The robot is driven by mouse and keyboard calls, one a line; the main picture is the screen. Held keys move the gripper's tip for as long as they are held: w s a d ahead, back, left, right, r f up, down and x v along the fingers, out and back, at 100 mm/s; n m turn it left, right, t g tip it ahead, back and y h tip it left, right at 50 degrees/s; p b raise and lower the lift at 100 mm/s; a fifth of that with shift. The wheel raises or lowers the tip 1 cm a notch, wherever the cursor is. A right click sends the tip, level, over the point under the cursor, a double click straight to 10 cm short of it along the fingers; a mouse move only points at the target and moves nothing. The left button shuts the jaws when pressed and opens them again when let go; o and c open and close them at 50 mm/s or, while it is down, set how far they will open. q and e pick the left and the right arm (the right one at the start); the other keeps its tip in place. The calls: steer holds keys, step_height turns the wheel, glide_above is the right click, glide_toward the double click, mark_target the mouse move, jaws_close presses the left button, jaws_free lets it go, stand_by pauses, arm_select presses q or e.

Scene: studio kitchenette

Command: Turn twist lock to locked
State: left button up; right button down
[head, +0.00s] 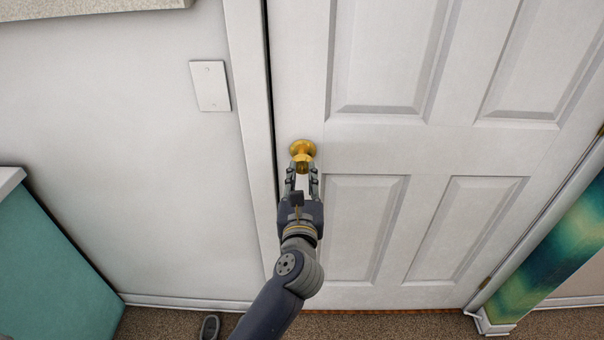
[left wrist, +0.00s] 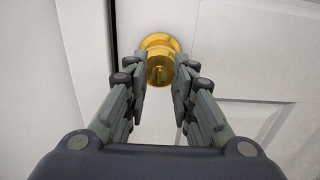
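A brass knob (head: 302,147) sits near the left edge of the white panelled door (head: 425,145). In the left wrist view the round brass knob (left wrist: 160,44) shows a small upright twist lock (left wrist: 160,73) in the middle of its face. My left gripper (head: 302,168) is just in front of and below the knob. In the left wrist view its fingers (left wrist: 160,72) are apart, one on each side of the lock, with nothing clearly held between them. I cannot tell whether a fingertip touches the brass. My right gripper is not in view.
The door frame (head: 250,110) runs close along the left of the knob. A blank wall plate (head: 211,86) is on the wall to the left. A teal cabinet (head: 58,275) stands at the lower left. The door face right of the knob is clear.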

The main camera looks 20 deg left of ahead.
arm_select(q)
steer(key=shift+w+a, duration=0.1)
steer(key=shift+w, duration=0.15)
jaws_close()
